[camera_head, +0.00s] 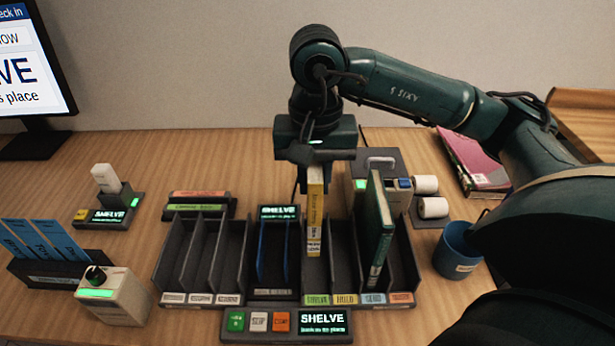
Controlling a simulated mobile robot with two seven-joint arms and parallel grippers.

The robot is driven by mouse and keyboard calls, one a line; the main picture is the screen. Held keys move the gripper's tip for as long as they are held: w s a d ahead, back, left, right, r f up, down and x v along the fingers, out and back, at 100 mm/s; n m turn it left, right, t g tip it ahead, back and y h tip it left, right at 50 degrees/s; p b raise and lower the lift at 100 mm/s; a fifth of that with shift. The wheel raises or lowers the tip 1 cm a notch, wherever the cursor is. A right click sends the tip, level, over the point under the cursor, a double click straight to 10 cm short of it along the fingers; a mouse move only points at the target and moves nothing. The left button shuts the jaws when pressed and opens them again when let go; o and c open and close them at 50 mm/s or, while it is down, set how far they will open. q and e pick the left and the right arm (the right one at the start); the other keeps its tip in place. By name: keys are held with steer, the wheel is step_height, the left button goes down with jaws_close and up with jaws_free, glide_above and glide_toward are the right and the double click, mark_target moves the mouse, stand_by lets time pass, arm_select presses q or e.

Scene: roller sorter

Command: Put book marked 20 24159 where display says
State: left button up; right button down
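My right gripper (314,165) points down over the middle of the dark sorting rack (157,287). It appears shut on the top of a yellow book (314,215) with a white label, held upright. The book's lower end is in front of or inside the slot with the green label (316,300); I cannot tell whether it touches the floor. Its number is too small to read. The front display (323,321) reads SHELVE, and the monitor (25,65), cut off at the left, shows the end of that word. My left gripper is not in view.
A green book (381,235) stands in the rack to the right, and blue dividers (262,250) stand left of the yellow book. A blue cup (459,250) and white rolls (433,207) are at right. A knob box (113,297) and blue cards (45,240) are at left.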

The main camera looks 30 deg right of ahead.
steer(key=shift+s+d+f, duration=0.1)
steer(key=shift+s+d, duration=0.1)
steer(key=shift+d, duration=0.15)
step_height(320, 180, down, 8)
steer(key=b, duration=0.6)
steer(key=shift+f+b, duration=0.2)
steer(key=shift+b, duration=0.4)
steer(key=shift+f+b, duration=0.55)
steer(key=shift+b, duration=0.05)
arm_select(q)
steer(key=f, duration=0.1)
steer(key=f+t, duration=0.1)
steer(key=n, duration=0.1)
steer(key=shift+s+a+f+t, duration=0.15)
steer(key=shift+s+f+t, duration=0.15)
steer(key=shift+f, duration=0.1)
